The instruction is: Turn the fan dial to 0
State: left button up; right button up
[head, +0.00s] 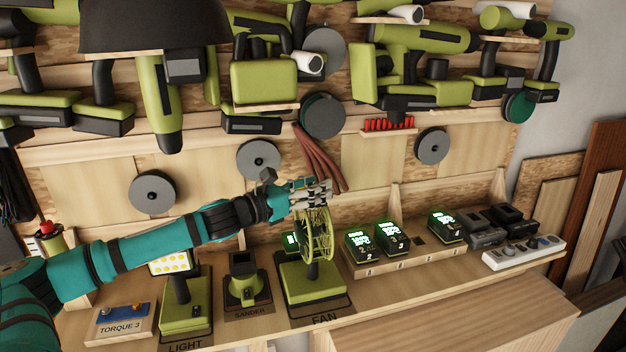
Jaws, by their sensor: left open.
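The green fan (317,236) stands upright on the workbench, with its round cage above a boxy green base (310,285). The label FAN lies on the bench in front of it. I cannot make out the fan's dial or its setting at this size. My left arm reaches in from the left. My left gripper (318,190) is open at the top of the fan cage and overlaps it in the picture; I cannot tell whether they touch. My right gripper is not in view.
A light (178,315) and a sander (243,280) stand left of the fan. A torque tray (120,325) is at the far left. Lit chargers (391,238) and a power strip (523,252) are to the right. Tools hang above. The front right counter (460,320) is clear.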

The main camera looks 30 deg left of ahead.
pick_arm(q)
grip_shut()
jog(key=shift+w, duration=0.1)
dwell(0.7)
